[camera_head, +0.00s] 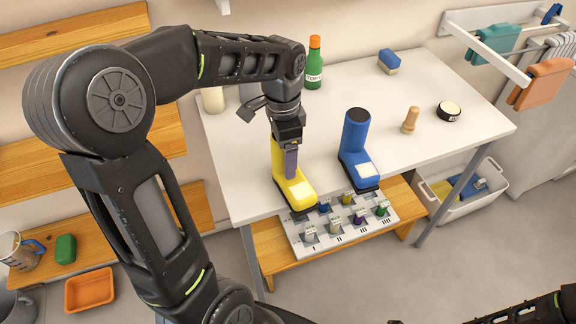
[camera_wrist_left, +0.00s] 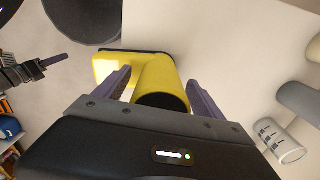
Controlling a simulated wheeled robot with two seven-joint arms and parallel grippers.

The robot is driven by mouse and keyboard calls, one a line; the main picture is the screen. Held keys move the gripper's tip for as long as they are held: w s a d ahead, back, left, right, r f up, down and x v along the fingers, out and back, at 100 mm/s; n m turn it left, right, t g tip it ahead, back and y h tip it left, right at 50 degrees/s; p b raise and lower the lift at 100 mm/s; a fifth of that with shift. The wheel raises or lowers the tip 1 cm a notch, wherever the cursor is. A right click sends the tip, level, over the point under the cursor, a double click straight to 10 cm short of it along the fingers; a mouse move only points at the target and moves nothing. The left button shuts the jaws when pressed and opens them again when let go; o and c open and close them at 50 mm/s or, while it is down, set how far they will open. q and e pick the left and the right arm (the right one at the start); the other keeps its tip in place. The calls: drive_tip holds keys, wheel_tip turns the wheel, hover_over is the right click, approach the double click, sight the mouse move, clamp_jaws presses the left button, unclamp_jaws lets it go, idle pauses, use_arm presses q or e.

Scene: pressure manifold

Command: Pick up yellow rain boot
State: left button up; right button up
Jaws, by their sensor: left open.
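The yellow rain boot (camera_head: 294,188) stands upright on the white table (camera_head: 415,170) near its front left edge, toe toward the front. In the left wrist view the yellow boot (camera_wrist_left: 155,75) lies between the two purple fingers, its dark opening facing the camera. My left gripper (camera_head: 290,165) is over the boot's shaft from above, fingers apart on either side of it; I cannot tell whether they touch it. It also shows in the left wrist view (camera_wrist_left: 160,88).
A blue boot (camera_head: 356,145) stands to the right. Behind are a green bottle (camera_head: 314,65), a blue sponge (camera_head: 389,61), a wooden peg (camera_head: 410,120) and a round dark tin (camera_head: 449,110). A manifold board (camera_head: 340,228) with several coloured valves sits below the table's front edge.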

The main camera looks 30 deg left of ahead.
use_arm(q)
drive_tip(key=shift+f, duration=0.3)
idle(0.4)
clamp_jaws()
idle(0.6)
